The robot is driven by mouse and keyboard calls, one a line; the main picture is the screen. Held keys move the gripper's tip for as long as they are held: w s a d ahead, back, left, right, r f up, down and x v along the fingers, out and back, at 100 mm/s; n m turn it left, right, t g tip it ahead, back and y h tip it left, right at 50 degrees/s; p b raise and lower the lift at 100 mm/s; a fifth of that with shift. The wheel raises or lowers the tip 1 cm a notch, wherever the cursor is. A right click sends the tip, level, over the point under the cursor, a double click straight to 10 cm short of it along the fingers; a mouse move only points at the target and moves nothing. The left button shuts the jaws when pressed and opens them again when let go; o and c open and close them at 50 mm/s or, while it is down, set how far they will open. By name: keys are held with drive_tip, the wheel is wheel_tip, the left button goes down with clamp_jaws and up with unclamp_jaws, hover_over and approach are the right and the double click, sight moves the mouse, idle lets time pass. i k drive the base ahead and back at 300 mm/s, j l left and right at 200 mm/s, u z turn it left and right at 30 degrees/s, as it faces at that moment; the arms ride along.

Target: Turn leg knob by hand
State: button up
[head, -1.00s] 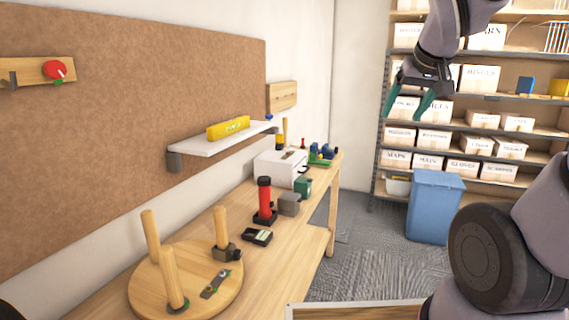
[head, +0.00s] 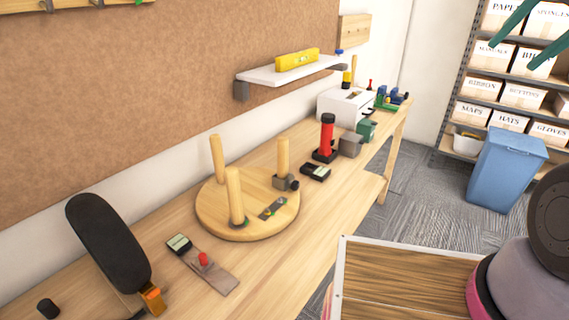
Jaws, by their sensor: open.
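A round wooden stool top (head: 262,222) lies on the workbench with its wooden legs (head: 235,196) pointing up. A dark grey clamp with a round black knob (head: 291,184) sits at the base of the right leg. A small grey metal plate with coloured spots (head: 273,208) lies on the stool top between the legs. My gripper (head: 530,40) shows only partly at the top right, with its two green fingers apart and empty. It is high above the bench and far to the right of the stool.
On the workbench (head: 190,222) stand a red cylinder tool (head: 327,140), a black meter (head: 315,172), a grey block (head: 350,145) and a flat board with a red knob (head: 204,262). A black paddle-shaped thing (head: 105,240) stands at left. A blue bin (head: 507,170) stands on the carpet.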

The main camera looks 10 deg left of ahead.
sight(294, 185)
drive_tip(key=u, duration=1.35)
